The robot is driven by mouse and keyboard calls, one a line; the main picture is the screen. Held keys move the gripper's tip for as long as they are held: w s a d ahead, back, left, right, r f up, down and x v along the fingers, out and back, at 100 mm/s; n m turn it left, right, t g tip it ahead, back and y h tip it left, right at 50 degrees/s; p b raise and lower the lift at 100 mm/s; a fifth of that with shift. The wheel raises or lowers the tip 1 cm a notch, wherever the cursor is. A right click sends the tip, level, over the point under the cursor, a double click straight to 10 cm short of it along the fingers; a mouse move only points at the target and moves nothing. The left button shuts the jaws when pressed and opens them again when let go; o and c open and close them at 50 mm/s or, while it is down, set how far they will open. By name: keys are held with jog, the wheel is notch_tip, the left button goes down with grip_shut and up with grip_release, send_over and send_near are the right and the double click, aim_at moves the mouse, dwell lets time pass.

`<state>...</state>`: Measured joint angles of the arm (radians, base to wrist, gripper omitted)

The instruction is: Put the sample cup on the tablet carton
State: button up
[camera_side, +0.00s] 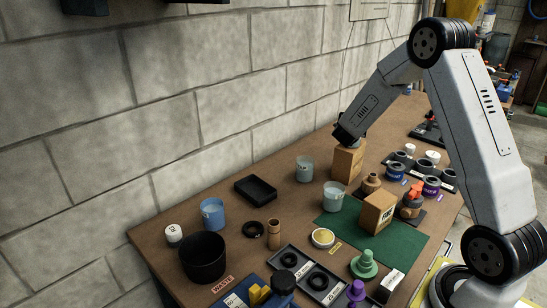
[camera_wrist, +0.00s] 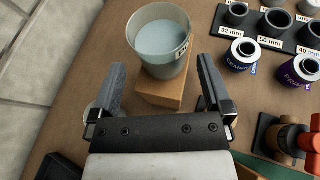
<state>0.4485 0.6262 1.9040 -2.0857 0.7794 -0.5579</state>
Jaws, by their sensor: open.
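A grey translucent cup (camera_wrist: 160,42) with a small label stands upright on a brown carton (camera_wrist: 160,93) in the wrist view. The same carton (camera_side: 348,163) shows in the side view, where my wrist hides the cup. My gripper (camera_wrist: 160,64) is open, its fingers to either side of the cup's near part, with gaps showing. In the side view my gripper (camera_side: 348,138) is over the carton. Two similar cups stand on the table, one left of the carton (camera_side: 304,169) and one nearer (camera_side: 333,196). Another brown carton (camera_side: 377,213) stands on the green mat.
The wall (camera_side: 150,110) runs along the table's left side. A black tray (camera_side: 256,189), a blue cup (camera_side: 212,213) and a black bin (camera_side: 203,257) stand front left. Labelled holders and small spools (camera_side: 431,186) stand right of the carton.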

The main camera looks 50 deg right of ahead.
jog(key=v, duration=0.6)
jog(key=shift+a, duration=0.1)
dwell(0.5)
jog(key=s+a+f+m+g+y, duration=0.1)
jog(key=s+a+f+m+y, duration=0.1)
jog(key=s+a+m+y, duration=0.2)
jog(key=s+a+f+m+y, duration=0.1)
jog(key=s+a+m+y, duration=0.3)
jog(key=a+m, duration=0.7)
jog(key=s+a+f+m+g+y, duration=0.1)
jog(key=s+a+m+y, duration=0.3)
jog(key=a, duration=0.9)
jog(key=s+f+m, duration=0.1)
jog(key=s+m, duration=0.1)
jog(key=m, duration=0.1)
jog(key=shift+s+a+f+g, duration=0.2)
jog(key=shift+s+f+g, duration=0.1)
jog(key=shift+s+f, duration=0.05)
